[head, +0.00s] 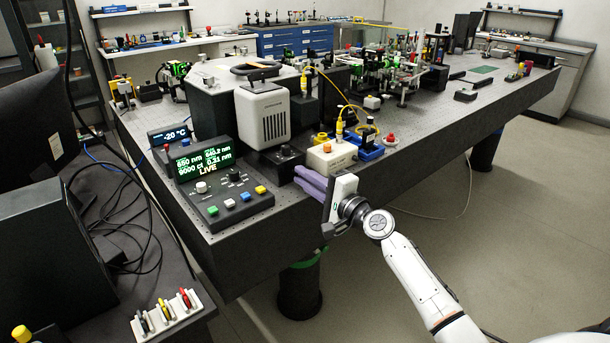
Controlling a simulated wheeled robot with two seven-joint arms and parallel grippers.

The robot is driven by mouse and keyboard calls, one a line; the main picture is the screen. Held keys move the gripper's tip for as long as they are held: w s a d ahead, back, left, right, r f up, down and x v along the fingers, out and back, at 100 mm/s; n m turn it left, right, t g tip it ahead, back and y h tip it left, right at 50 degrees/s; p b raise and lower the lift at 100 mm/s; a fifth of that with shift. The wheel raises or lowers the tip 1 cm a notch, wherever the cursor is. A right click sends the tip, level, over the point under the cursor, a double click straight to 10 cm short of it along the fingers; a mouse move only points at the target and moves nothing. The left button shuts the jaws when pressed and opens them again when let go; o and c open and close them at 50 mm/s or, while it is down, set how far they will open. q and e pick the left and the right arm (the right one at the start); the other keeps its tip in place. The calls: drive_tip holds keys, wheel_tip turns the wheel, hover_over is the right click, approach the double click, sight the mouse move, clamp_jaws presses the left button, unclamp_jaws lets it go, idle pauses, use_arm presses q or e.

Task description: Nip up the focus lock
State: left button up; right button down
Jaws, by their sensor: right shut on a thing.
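My right gripper (299,174) reaches in from the lower right, its purple fingers at the front edge of the optical bench. They are closed at the right side of a small black block with a knob on top (286,153). This block stands just in front of the grey finned camera housing (263,115). The part between the fingertips, apparently the focus lock, is hidden by the fingers, so I cannot make out its shape or angle. My left gripper is not in view.
A control console (230,205) with a lit display and coloured buttons stands left of the gripper. A cream box with an orange knob (332,158) and a blue-based mount (369,152) stand close on the right. The floor in front of the bench is clear.

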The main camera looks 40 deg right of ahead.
drive_tip(key=m+p, duration=0.1)
drive_tip(key=m, duration=0.2)
drive_tip(key=shift+m, duration=0.4)
drive_tip(key=shift+m+p, duration=0.9)
drive_tip(key=shift+m, duration=0.8)
drive_tip(key=shift+f, duration=0.1)
drive_tip(key=c, duration=1.7)
unclamp_jaws()
drive_tip(key=shift+c, duration=0.2)
